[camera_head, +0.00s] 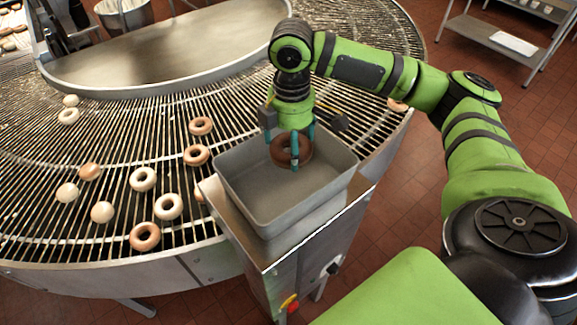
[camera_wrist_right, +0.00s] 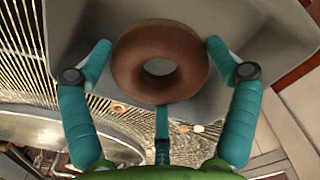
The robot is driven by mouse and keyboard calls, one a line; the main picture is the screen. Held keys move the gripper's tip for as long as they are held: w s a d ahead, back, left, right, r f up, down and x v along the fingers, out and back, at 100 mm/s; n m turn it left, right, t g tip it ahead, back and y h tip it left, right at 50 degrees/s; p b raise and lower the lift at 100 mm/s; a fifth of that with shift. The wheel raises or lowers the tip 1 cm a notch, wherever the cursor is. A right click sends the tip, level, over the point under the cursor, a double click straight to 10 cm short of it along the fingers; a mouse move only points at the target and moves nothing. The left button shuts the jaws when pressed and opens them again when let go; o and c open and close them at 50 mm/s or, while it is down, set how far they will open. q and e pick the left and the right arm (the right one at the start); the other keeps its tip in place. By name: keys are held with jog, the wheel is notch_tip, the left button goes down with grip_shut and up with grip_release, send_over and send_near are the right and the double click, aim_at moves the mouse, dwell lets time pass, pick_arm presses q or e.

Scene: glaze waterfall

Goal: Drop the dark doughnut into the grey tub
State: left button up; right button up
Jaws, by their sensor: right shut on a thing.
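The dark doughnut (camera_head: 291,149) is a brown ring held over the grey tub (camera_head: 262,218). My right gripper (camera_head: 294,150) points down and is shut on the doughnut. In the right wrist view, the doughnut (camera_wrist_right: 138,72) sits between the teal fingers of the right gripper (camera_wrist_right: 160,70), with the tub (camera_wrist_right: 215,22) behind it. The tub is an open rectangular pan, and its visible floor is empty. I cannot tell exactly how far the doughnut is above the floor. My left gripper is not in view.
The tub stands on a metal stand (camera_head: 318,240) beside a curved wire conveyor (camera_head: 100,150). Several lighter doughnuts, such as a white one (camera_head: 143,179) and a glazed one (camera_head: 145,236), lie on the conveyor left of the tub. A shelf (camera_head: 505,40) stands at the back right.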

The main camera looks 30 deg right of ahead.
jog(key=shift+f, duration=0.25)
jog(key=o, duration=0.9)
jog(key=shift+s, duration=0.1)
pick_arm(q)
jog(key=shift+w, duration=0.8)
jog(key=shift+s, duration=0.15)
pick_arm(e)
notch_tip(320, 180, up, 12)
